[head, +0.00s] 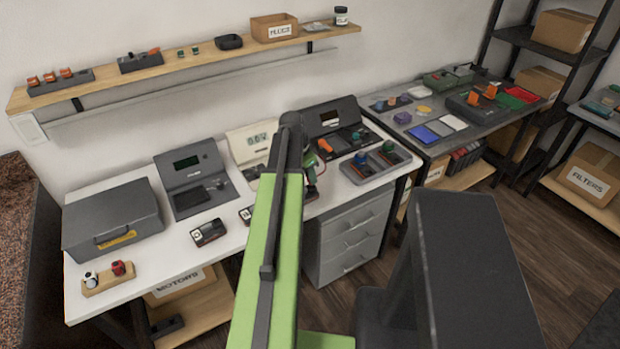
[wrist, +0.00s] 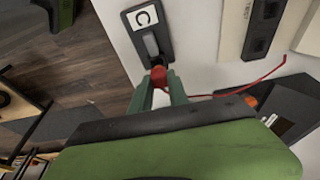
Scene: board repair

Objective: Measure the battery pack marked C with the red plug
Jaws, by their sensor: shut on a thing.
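In the wrist view, the battery pack marked C (wrist: 146,35) is a dark block with a white C label, lying on the white bench. My gripper (wrist: 159,82) is shut on the red plug (wrist: 158,74), whose red wire runs off to the right. The plug is at the pack's near end; I cannot tell whether it is seated. In the head view, the cream meter (head: 250,143) stands at the back of the bench with a reading on its display. My arm hides part of the bench there, and the plug is not clear in that view.
Another battery pack (head: 208,232) lies on the bench left of my arm, and one more (head: 245,215) is partly hidden by it. A grey meter case (head: 188,175) and a closed grey box (head: 112,217) stand further left. A divided tray (head: 375,165) is at right.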

